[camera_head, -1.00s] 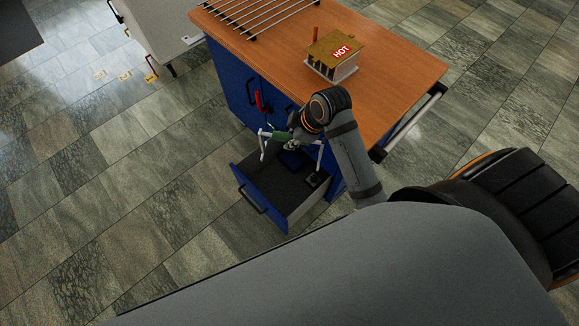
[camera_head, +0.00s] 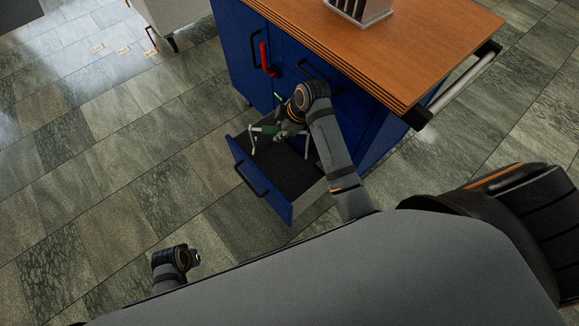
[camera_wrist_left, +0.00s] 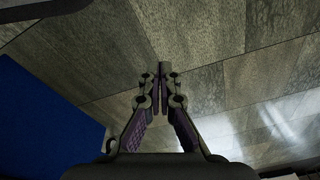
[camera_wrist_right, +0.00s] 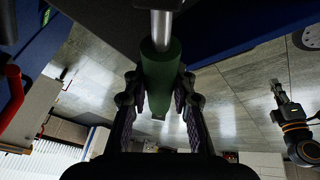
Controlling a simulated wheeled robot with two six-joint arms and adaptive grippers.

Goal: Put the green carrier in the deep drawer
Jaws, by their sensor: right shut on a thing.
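The green carrier (camera_head: 264,128) has a green handle and pale metal side arms. In the head view it is over the open deep drawer (camera_head: 262,188), towards the cabinet; whether it touches the drawer floor cannot be told. My right gripper (camera_head: 284,133) is shut on the green handle, which also shows between its fingers in the right wrist view (camera_wrist_right: 160,80). The arm hides part of the carrier. My left gripper (camera_wrist_left: 162,75) is shut with nothing between its tips; its wrist (camera_head: 174,264) shows low in the head view, away from the drawer.
The blue cabinet (camera_head: 232,55) has a wooden top (camera_head: 440,40) bearing a grey finned block (camera_head: 358,8). A red handle (camera_head: 264,58) sticks out from the cabinet front above the drawer. A push bar (camera_head: 465,80) runs along the right side. Floor left of the drawer is clear.

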